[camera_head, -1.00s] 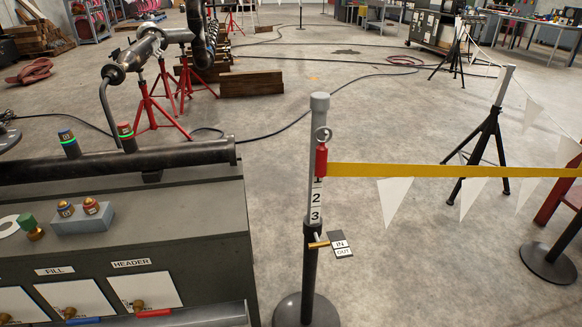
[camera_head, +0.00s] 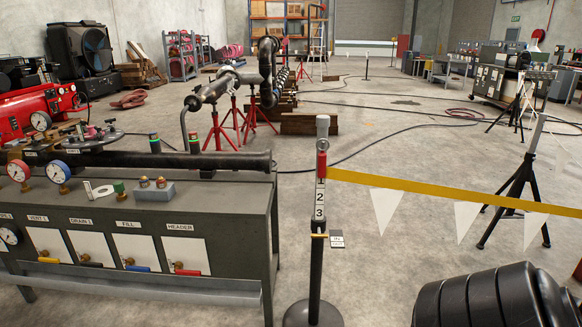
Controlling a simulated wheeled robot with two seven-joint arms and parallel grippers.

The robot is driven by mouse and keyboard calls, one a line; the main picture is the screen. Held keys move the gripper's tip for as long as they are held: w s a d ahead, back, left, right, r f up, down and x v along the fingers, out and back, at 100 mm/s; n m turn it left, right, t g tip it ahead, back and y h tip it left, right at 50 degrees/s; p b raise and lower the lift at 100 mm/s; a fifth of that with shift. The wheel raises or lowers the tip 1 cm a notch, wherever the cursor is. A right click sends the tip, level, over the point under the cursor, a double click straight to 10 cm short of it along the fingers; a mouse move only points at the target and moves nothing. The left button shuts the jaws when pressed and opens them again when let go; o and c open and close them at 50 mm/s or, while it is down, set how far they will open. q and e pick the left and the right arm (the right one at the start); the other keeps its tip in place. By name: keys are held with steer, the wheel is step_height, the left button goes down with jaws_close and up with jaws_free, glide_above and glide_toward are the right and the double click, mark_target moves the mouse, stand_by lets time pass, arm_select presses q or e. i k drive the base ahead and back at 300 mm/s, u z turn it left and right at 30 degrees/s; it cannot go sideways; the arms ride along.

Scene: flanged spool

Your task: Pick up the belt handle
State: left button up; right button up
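The belt handle (camera_head: 321,164) is a red piece at the upper part of a grey-topped post (camera_head: 317,250). The yellow belt (camera_head: 430,188) runs from it to the right, with white pennants hanging below. The handle sits against the post, above a white strip with the numbers 2 and 3. Neither of my grippers is in view.
A grey valve bench (camera_head: 150,225) with gauges and a dark pipe stands left of the post. A black ribbed form fills the lower right corner. The floor behind the post is mostly open.

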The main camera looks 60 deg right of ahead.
mark_target(322, 158)
steer(key=z, duration=0.05)
steer(key=i, duration=1.7)
steer(key=z, duration=1.2)
steer(key=i, duration=1.05)
steer(key=z, duration=1.35)
steer(key=i, duration=0.25)
steer(key=z, duration=0.25)
